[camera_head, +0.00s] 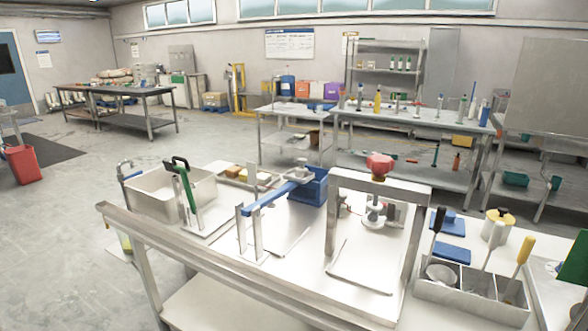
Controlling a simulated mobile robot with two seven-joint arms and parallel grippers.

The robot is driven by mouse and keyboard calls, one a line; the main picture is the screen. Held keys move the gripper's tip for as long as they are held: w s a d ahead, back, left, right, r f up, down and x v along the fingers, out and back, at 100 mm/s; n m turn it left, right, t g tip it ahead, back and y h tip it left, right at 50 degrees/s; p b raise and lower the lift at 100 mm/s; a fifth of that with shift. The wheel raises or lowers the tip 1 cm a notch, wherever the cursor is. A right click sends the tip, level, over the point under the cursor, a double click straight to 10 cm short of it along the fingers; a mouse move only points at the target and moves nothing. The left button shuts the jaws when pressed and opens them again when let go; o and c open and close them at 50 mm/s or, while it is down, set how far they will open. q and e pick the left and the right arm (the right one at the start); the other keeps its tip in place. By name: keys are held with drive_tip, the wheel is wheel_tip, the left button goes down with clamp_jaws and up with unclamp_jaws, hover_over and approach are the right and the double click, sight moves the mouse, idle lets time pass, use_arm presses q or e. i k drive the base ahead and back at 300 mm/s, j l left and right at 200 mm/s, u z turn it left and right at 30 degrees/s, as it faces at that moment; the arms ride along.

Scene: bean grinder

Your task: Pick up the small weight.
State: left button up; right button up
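I cannot tell for sure which object is the small weight. A small grey piece (292,173) sits on or behind the blue lever arm (270,198), near the blue box (311,187) on the metal bench (200,250). Round metal parts (375,213) are under the red knob (380,165) of the metal frame (375,184). A small blue block (449,216) lies on a blue pad (447,225) at the right. Neither of my grippers shows in the head view.
A metal basin (160,196) and a green lever with a black handle (186,186) stand at the bench's left. Open floor (60,240) lies left.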

sight(300, 172)
drive_tip(key=i+j, duration=0.15)
drive_tip(key=j, duration=0.3)
drive_tip(key=i+j+z, duration=0.1)
drive_tip(key=j, duration=0.3)
drive_tip(key=i+j, duration=0.15)
drive_tip(key=j, duration=0.3)
drive_tip(key=i+j+z, duration=0.1)
drive_tip(key=j, duration=0.3)
drive_tip(key=i+j, duration=0.15)
drive_tip(key=j, duration=0.3)
drive_tip(key=i+j+z, duration=0.1)
drive_tip(key=j, duration=0.35)
